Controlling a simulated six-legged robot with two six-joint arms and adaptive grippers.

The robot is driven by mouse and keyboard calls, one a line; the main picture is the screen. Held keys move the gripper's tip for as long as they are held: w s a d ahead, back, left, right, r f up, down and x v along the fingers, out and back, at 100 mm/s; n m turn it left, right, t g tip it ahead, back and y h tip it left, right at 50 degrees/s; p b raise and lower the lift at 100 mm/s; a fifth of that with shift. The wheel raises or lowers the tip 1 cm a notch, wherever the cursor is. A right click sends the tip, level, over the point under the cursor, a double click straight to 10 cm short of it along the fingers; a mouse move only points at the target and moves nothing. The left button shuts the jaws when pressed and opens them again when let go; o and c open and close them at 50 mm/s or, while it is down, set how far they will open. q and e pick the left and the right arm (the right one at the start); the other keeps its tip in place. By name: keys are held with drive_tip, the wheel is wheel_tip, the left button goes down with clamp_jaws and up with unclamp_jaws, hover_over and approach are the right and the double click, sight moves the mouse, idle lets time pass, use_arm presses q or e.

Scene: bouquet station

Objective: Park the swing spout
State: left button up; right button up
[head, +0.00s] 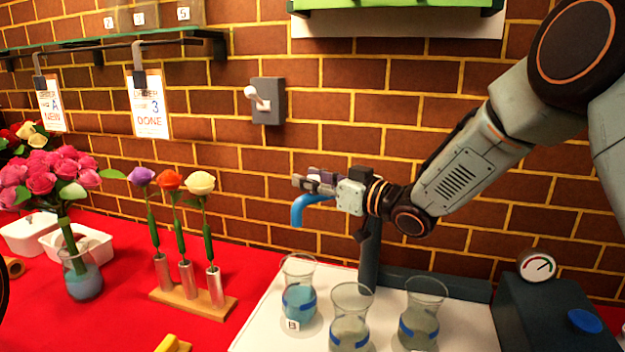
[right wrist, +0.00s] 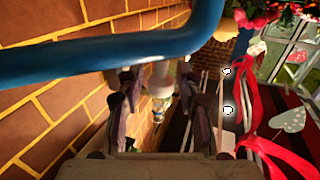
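The blue swing spout (head: 302,208) curves out from a dark post (head: 370,255) over the white tray, its mouth pointing down above the left vase, marked B (head: 299,302). My right gripper (head: 312,182) is at the spout, just above its bend in the head view. In the right wrist view, the spout (right wrist: 120,50) crosses the top of the picture, and the right gripper's fingers (right wrist: 160,112) stand apart with nothing seen between them. Whether they touch the spout cannot be told. My left gripper is not in view.
Two more vases (head: 350,325) (head: 422,318) stand on the white tray (head: 262,330). A gauge (head: 537,266) and a blue button (head: 585,320) are at right. A flower rack (head: 195,303) stands left on the red table (head: 120,325). A brick wall (head: 330,105) is close behind.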

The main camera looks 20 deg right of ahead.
drive_tip(key=shift+s+d+r, duration=0.1)
drive_tip(key=shift+s+r, duration=0.1)
drive_tip(key=shift+s, duration=0.15)
drive_tip(key=shift+c, duration=1.4)
drive_tip(key=shift+w+f, duration=0.1)
drive_tip(key=shift+w, duration=0.05)
clamp_jaws()
